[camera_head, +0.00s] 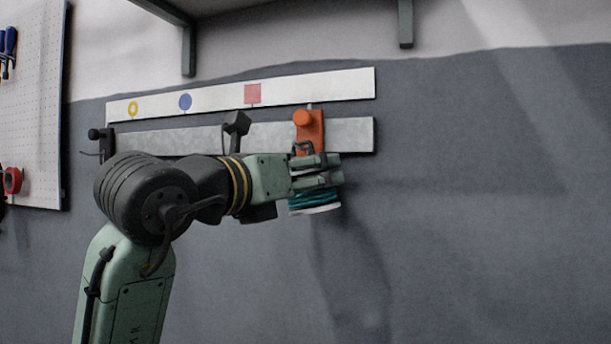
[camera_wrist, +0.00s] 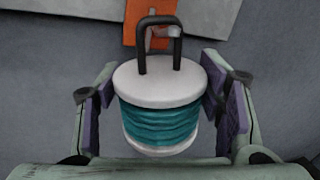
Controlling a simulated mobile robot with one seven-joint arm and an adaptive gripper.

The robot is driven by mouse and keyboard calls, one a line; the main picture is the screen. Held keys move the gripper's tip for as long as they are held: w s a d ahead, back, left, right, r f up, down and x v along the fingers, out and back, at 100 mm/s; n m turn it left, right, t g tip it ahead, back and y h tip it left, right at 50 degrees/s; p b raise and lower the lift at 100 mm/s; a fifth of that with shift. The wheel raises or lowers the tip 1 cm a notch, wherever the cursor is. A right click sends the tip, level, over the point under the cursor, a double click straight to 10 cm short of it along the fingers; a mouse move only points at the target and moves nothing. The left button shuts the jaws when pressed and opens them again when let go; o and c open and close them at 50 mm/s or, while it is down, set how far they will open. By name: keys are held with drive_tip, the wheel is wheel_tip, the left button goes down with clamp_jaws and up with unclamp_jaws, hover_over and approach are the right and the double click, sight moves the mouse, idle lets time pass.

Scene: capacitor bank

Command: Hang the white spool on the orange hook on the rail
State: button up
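The white spool (camera_wrist: 162,84) has white flanges, teal winding (camera_wrist: 160,126) and a dark loop handle (camera_wrist: 142,48) on top. In the head view its lower part (camera_head: 315,203) shows below my fingers. The orange hook (camera_head: 313,131) is on the rail (camera_head: 350,135), just above the spool. In the wrist view the orange hook (camera_wrist: 133,32) shows behind the handle, its peg seen through the loop. I cannot tell whether the loop is around the peg.
A dark grey hook (camera_head: 237,124) and a black hook (camera_head: 103,140) are on the rail to the left. A white label strip (camera_head: 310,87) with coloured marks runs above the rail. A shelf bracket (camera_head: 405,22) juts out above. The wall to the right (camera_head: 480,200) is clear.

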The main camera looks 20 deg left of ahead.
drive_tip(key=o, duration=0.5)
